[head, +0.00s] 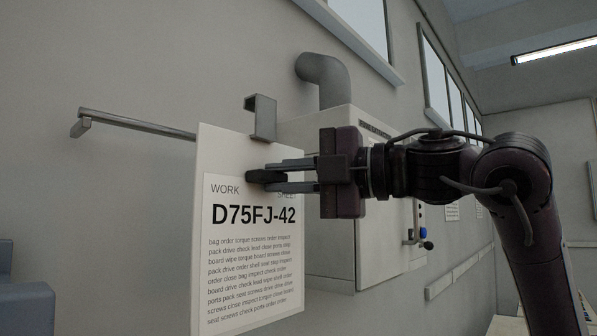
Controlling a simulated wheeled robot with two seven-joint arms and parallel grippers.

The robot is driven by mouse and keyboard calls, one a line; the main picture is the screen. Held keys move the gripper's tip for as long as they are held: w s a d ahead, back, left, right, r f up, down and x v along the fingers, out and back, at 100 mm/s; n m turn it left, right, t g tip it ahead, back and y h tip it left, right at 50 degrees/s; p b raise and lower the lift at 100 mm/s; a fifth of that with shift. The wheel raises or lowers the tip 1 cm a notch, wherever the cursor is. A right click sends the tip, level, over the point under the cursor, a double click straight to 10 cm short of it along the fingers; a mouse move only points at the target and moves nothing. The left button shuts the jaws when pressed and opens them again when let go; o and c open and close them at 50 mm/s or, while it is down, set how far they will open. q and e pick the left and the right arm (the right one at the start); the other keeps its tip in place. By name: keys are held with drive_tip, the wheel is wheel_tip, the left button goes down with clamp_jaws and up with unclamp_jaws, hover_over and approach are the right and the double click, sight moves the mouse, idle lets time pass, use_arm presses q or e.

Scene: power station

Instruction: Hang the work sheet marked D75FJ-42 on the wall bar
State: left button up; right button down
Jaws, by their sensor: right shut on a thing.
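The work sheet (250,250) is a pale upright board printed D75FJ-42, with a grey metal hook (263,118) on its top edge. My right gripper (268,178) is shut on the board near its upper right part and holds it upright. The wall bar (135,123) is a thin grey metal rail on the wall at the left, with a bracket at its left end. The board hides the bar's right part. The hook shows above the board; I cannot tell whether it touches the bar. My left gripper is not in view.
A grey wall cabinet (345,240) with a bent pipe (325,75) on top stands behind the board and my right gripper. A blue-grey object (25,300) is at the lower left edge. The wall (90,200) below the bar's left part is clear.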

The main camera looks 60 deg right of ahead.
drive_tip(key=shift+w+d+p, duration=0.2)
drive_tip(key=shift+w+p, duration=0.35)
drive_tip(key=shift+w, duration=1.15)
drive_tip(key=w+d+f+p, duration=0.1)
drive_tip(key=w+p, duration=0.3)
drive_tip(key=w, duration=0.7)
drive_tip(key=shift+w+d+f, duration=0.2)
drive_tip(key=shift+w+f, duration=0.15)
drive_tip(key=shift+f, duration=0.1)
drive_tip(key=c, duration=1.3)
unclamp_jaws()
drive_tip(key=shift+s, duration=0.1)
